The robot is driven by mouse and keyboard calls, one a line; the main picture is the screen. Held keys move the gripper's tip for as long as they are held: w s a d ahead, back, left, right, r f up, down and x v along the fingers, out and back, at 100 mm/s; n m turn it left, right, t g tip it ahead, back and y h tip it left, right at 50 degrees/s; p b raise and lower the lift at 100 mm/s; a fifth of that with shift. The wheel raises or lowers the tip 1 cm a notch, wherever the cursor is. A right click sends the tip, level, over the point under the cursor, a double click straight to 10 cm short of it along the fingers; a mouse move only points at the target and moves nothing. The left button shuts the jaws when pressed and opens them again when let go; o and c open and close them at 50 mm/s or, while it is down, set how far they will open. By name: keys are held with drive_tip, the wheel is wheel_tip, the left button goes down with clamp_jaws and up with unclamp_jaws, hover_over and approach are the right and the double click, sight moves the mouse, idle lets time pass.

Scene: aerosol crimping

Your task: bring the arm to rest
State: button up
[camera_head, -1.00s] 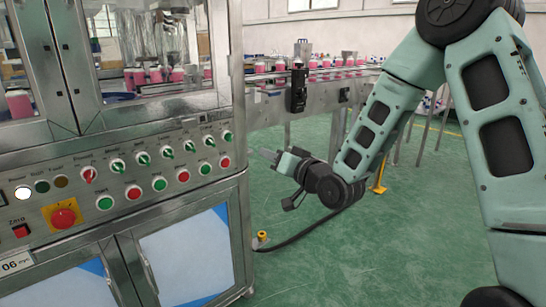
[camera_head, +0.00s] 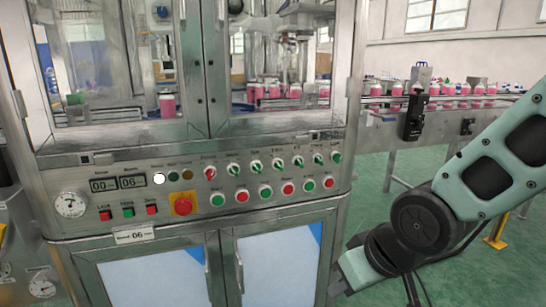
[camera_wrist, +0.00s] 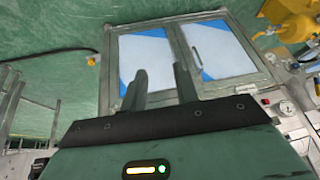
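My arm (camera_head: 480,180) reaches in from the right edge of the head view and is bent downward, its lower end beside the machine's lower right corner. My gripper's two dark fingers show in the wrist view (camera_wrist: 160,84), apart from each other with nothing between them. In the head view the fingertips cannot be made out. The crimping machine (camera_head: 130,215) stands in front with its button panel and upper glass doors. In the wrist view its lower cabinet doors (camera_wrist: 152,55) lie beyond the fingers.
A conveyor (camera_head: 440,125) with pink cans runs off to the right behind my arm. A yellow post foot (camera_head: 496,232) stands on the green floor at the right. Gauges and a grey unit (camera_head: 35,265) are at the left edge. Open floor (camera_head: 375,190) lies beside the machine.

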drive_tip(key=s+d+r+n+g+h, duration=0.15)
drive_tip(key=s+g, duration=0.25)
drive_tip(key=s, duration=0.9)
wheel_tip(320, 180, up, 20)
drive_tip(key=s+h+p, duration=0.1)
drive_tip(key=p, duration=1.8)
drive_tip(key=shift+s+f+n+p, duration=0.25)
drive_tip(key=shift+n+p, duration=0.05)
drive_tip(key=shift+n, duration=0.15)
